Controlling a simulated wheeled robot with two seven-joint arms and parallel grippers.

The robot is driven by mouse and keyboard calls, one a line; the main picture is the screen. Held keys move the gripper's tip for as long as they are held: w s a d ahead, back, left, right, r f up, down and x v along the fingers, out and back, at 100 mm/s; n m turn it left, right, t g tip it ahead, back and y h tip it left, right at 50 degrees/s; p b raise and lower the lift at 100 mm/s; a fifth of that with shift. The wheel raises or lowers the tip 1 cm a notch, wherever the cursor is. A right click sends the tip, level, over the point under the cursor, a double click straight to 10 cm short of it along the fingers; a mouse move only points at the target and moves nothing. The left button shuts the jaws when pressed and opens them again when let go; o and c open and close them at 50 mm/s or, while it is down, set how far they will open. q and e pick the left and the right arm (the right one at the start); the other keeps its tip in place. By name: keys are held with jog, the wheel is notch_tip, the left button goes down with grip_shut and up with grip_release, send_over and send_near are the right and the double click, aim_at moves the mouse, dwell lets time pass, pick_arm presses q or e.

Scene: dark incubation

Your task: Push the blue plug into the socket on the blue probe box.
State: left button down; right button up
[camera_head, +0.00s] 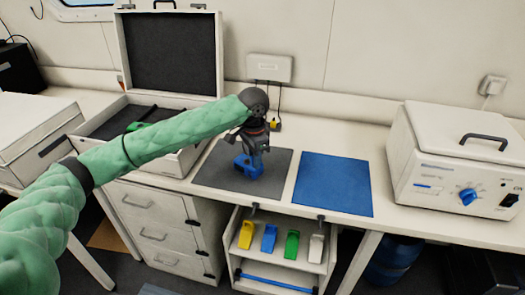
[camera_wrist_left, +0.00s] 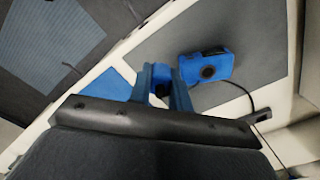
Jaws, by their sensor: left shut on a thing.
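The blue probe box (camera_head: 244,170) stands on the dark grey mat (camera_head: 215,170). In the left wrist view, the blue probe box (camera_wrist_left: 207,67) shows a dark round socket on its face. My left gripper (camera_head: 256,152) is over the grey mat, close by the box. In the left wrist view, my left gripper (camera_wrist_left: 160,74) is shut on the blue plug (camera_wrist_left: 161,89), which is mostly hidden between the fingers. There the plug appears apart from the box, to the left of the socket. My right gripper is in neither view.
A blue mat (camera_head: 335,183) lies bare to the right. A white machine (camera_head: 450,165) stands at the right end. An open case (camera_head: 170,160) stands on the left. A wall box (camera_head: 270,67) has hanging cables. A low shelf (camera_head: 280,262) holds several coloured pieces.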

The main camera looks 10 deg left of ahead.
pick_arm(q)
jog(key=s+a+f+n, duration=0.2)
jog(key=s+a+n, duration=0.1)
jog(key=n, duration=0.7)
jog(key=shift+s+a+f, duration=0.25)
jog(key=shift+s+f, duration=0.05)
jog(key=shift+s, duration=0.3)
jog(key=shift+d, duration=0.15)
